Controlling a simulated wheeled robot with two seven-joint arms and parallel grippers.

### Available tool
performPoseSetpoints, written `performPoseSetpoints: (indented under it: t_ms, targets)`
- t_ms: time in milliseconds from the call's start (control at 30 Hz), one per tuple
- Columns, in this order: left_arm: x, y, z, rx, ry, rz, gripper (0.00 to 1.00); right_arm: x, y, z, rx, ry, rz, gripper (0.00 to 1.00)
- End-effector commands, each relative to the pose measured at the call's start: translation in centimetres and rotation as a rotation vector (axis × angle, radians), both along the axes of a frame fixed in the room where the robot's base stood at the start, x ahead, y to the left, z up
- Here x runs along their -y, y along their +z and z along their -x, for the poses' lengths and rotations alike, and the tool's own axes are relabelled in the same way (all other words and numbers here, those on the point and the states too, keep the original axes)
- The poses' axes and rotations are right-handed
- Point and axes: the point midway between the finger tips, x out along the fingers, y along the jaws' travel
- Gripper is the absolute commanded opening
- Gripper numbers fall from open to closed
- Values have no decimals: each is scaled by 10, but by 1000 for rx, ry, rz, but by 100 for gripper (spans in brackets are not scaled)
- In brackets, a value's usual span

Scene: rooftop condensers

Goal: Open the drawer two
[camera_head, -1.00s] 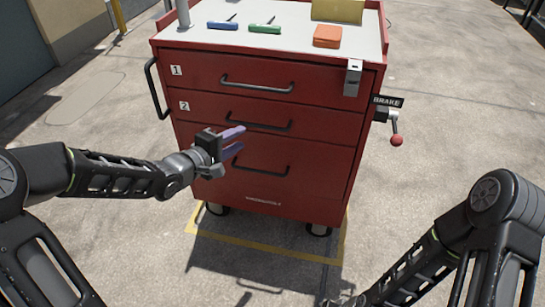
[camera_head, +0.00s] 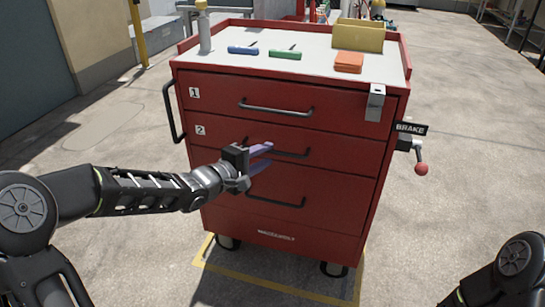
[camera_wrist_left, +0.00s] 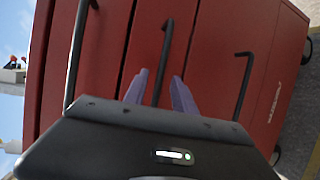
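The red tool cart (camera_head: 330,218) stands ahead with its drawers closed. Drawer two (camera_head: 345,152), marked with a "2" label, is the second from the top. Its dark bar handle (camera_head: 298,155) is partly hidden by my left gripper in the head view. My left gripper (camera_head: 264,158) is open at this handle, its two purple fingers pointing at the drawer front. In the left wrist view, the handle of drawer two (camera_wrist_left: 163,55) lines up with the gap between the spread fingers (camera_wrist_left: 160,90). Contact cannot be told. My right gripper is out of view.
Drawer one's handle (camera_head: 276,108) is above and the bottom drawer's handle (camera_head: 275,199) below. A grey latch (camera_head: 375,103) sits at the upper right corner. A brake lever with a red knob (camera_head: 421,168) sticks out at right. Tools lie on the cart top.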

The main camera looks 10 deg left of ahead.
Motion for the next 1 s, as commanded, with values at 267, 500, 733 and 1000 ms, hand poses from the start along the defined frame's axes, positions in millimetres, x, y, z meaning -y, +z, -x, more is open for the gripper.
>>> performPoseSetpoints:
  t_ms: [267,500,733,1000]
  targets:
    - [16,-8,-30,1,-2,1,32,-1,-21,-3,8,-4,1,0]
    - [17,-7,-33,-1,0,0,32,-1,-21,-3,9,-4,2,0]
    - [17,-7,-32,-1,0,0,19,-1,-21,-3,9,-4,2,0]
    - [17,-7,-32,-1,0,0,0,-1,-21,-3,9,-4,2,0]
